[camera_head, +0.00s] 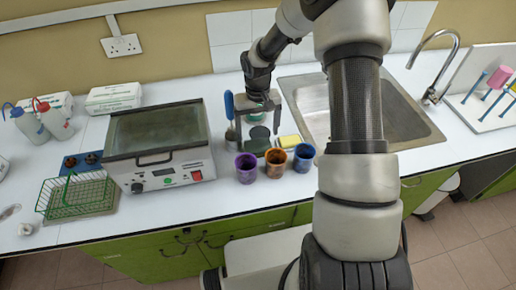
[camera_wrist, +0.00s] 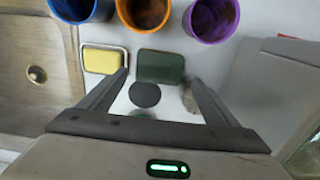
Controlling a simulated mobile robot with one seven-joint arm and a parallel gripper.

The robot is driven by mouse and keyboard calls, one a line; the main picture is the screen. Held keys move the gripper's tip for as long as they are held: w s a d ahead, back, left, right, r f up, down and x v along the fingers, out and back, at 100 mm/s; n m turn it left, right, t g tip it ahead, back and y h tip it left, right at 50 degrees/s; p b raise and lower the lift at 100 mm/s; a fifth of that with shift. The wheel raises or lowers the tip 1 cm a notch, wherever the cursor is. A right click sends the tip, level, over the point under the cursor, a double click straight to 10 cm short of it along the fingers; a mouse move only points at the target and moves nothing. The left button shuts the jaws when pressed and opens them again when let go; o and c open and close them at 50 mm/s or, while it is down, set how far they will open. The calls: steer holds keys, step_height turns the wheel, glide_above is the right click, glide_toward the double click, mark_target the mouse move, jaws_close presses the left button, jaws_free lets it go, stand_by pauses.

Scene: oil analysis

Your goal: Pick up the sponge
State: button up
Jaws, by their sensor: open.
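A yellow sponge (camera_wrist: 102,60) lies in a shallow pale-rimmed dish in the wrist view, beside the left finger. It also shows in the head view (camera_head: 289,141), just right of my gripper. The sponge is outside the finger gap. The fingertips' height above the worktop is hard to tell.
Blue (camera_head: 303,158), orange (camera_head: 275,163) and purple (camera_head: 246,168) cups stand along the front of the sponge and pad. The sink (camera_head: 400,115) is to the right. A boxy appliance (camera_head: 160,150) stands left, with a green wire basket (camera_head: 78,195) beyond it.

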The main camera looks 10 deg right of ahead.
mark_target(258, 145)
step_height(258, 145, down, 8)
steer(key=b, duration=0.3)
steer(key=shift+r+b, duration=0.25)
steer(key=shift+b, duration=0.15)
steer(key=shift+c, duration=0.3)
steer(key=c, duration=0.8)
steer(key=shift+c, duration=0.2)
steer(key=shift+r, duration=0.2)
step_height(258, 145, up, 28)
steer(key=shift+f, duration=0.1)
